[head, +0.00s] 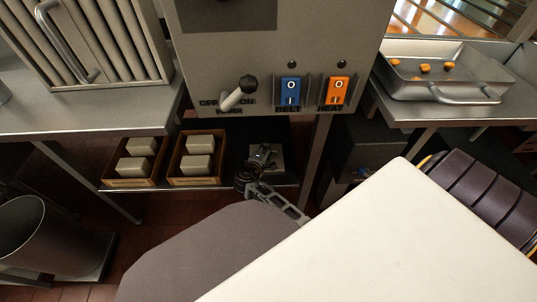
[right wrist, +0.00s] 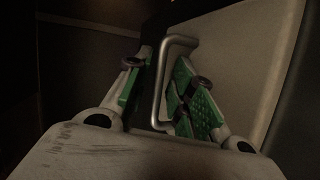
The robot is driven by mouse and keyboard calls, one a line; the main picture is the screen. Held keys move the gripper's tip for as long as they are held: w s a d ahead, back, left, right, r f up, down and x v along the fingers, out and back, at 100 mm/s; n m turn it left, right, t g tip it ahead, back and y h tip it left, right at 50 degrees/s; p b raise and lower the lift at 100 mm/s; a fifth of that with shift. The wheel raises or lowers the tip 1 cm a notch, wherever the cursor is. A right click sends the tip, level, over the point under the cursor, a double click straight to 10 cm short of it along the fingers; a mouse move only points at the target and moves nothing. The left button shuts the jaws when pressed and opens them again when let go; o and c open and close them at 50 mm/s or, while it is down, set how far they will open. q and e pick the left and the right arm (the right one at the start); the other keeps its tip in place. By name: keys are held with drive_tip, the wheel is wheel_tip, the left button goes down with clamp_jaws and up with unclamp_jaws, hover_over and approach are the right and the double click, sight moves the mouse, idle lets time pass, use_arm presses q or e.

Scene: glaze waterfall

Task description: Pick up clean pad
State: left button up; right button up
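A pale, flat pad with a metal handle (head: 266,155) lies on the dark lower shelf, right of two small wooden trays. I take it for the clean pad; no label on it can be read. My right gripper (head: 257,182) is at its near side in the head view. In the right wrist view my right gripper (right wrist: 163,78) is open, with its green-lined fingers on either side of the bar handle (right wrist: 163,75). The pale face (right wrist: 235,50) behind the handle fills the right. Contact with the handle cannot be told. My left gripper is not in view.
Two wooden trays (head: 136,183) (head: 195,181) with pale blocks stand left of the pad. The machine panel (head: 268,60) with a lever and two switches hangs above. A metal bin (head: 35,240) is at lower left. A metal pan (head: 440,75) sits on the right counter.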

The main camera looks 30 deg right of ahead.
idle(0.5)
clamp_jaws()
drive_tip(key=shift+a, duration=0.1)
